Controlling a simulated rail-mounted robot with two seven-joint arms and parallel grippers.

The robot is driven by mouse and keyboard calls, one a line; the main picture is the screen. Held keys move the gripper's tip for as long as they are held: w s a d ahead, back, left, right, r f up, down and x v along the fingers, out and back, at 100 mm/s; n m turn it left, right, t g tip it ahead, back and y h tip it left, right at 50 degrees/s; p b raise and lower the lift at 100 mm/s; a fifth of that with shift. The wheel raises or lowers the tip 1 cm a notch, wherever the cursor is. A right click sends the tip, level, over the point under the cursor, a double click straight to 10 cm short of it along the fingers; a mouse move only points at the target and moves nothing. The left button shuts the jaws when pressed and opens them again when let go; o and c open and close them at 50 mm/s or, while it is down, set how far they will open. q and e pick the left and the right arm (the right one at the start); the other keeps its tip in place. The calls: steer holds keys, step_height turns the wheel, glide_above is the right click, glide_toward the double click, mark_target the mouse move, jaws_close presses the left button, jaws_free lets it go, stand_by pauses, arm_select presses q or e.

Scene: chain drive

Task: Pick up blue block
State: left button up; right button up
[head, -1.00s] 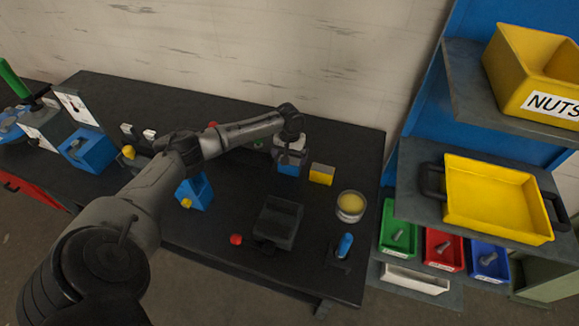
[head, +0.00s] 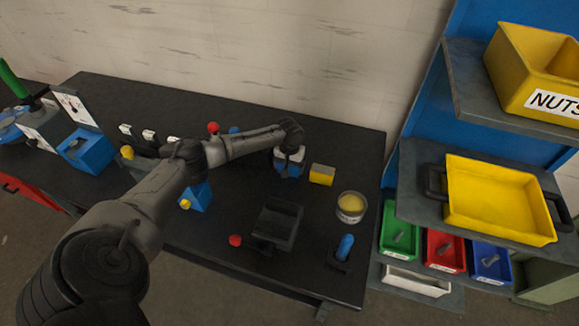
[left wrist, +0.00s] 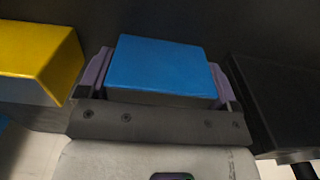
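The blue block (left wrist: 160,68) lies between the two fingers of my left gripper (left wrist: 160,80) in the left wrist view, close to the palm. A finger stands at each side of it, with little or no gap. I cannot tell whether they press on it. In the head view my left gripper (head: 288,168) points down at the table, with some blue of the block (head: 288,173) showing at the fingers. Most of the block is hidden there. My right gripper is not in view.
A yellow block (head: 322,174) stands just right of my left gripper, also in the left wrist view (left wrist: 40,55). A round yellow-filled dish (head: 351,206), a dark holder (head: 277,222) and a blue peg (head: 345,247) are nearer the front. Shelves with bins stand at the right.

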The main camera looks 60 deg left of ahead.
arm_select(q)
steer(key=c, duration=1.2)
steer(key=shift+r, duration=0.15)
